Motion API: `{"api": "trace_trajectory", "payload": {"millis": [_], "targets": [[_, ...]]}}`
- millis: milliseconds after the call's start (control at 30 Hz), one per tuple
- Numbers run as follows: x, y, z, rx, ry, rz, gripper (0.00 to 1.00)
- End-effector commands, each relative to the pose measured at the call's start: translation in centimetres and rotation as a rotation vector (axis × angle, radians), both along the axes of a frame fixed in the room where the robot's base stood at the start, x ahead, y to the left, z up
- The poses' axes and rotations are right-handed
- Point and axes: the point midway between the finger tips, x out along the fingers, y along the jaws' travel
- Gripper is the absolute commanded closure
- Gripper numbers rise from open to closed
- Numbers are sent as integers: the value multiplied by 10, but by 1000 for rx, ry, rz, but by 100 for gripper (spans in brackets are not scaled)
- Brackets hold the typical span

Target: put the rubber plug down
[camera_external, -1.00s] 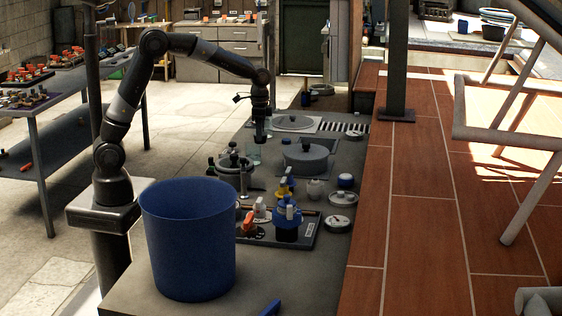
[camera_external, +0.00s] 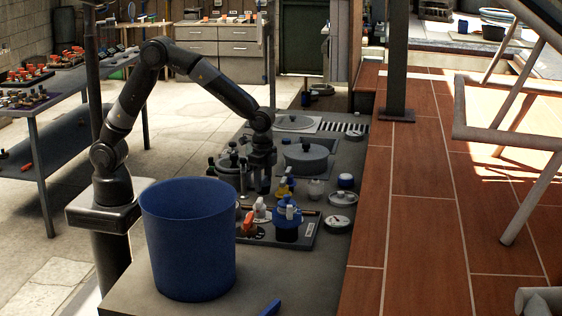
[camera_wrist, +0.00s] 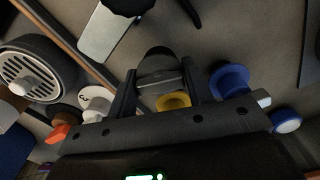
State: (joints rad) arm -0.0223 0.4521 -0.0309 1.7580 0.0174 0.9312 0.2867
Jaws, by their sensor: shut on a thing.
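My gripper (camera_external: 261,188) points down low over the grey counter (camera_external: 185,306), behind the tray with valves. In the wrist view my gripper (camera_wrist: 158,66) is shut on a dark, rounded rubber plug (camera_wrist: 158,72), which sits between the two fingers. The plug is too small and dark to tell from the fingers in the external view. I cannot tell whether it touches the counter.
A large blue bin (camera_external: 187,245) stands at the front. A tray (camera_external: 310,240) holds a blue valve (camera_external: 287,226) and orange and white parts.

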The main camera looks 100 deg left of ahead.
Motion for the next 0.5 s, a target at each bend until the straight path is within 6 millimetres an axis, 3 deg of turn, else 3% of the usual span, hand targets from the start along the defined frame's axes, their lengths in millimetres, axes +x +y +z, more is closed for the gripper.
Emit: {"api": "trace_trajectory", "payload": {"millis": [367,500], "targets": [[0,2,2,0,-1,6,77],[-1,12,27,0,-5,59,77]]}}
